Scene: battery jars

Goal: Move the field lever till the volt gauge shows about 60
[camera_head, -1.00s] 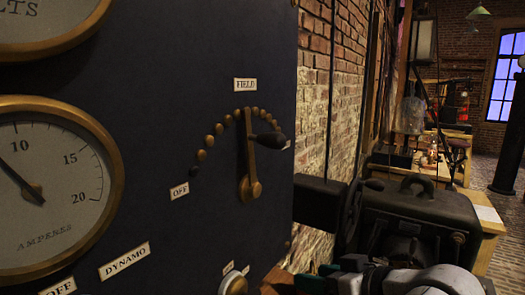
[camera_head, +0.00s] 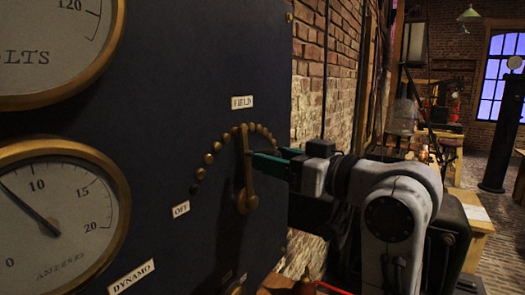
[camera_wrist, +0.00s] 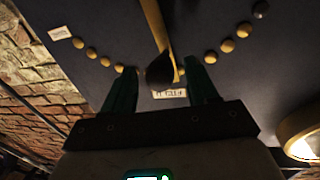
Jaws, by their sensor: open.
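The field lever (camera_head: 246,175) is a brass arm on the dark panel, standing near upright among an arc of brass studs below the FIELD label (camera_head: 242,102). My gripper (camera_head: 270,159), with green fingers, is at the lever's upper end from the right and hides its knob in the head view. In the wrist view the lever (camera_wrist: 153,24) ends in a dark knob (camera_wrist: 159,70) between the open fingertips of my gripper (camera_wrist: 161,84); contact cannot be told. The volt gauge (camera_head: 45,55) is cut off at top left; 120 shows, but no needle.
The ampere gauge (camera_head: 70,215) sits below the volt gauge, its needle just under 10. An OFF label (camera_head: 181,209) marks the left end of the arc. A brick wall (camera_head: 311,50) runs beside the panel. A DYNAMO label (camera_head: 131,276) is lower down.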

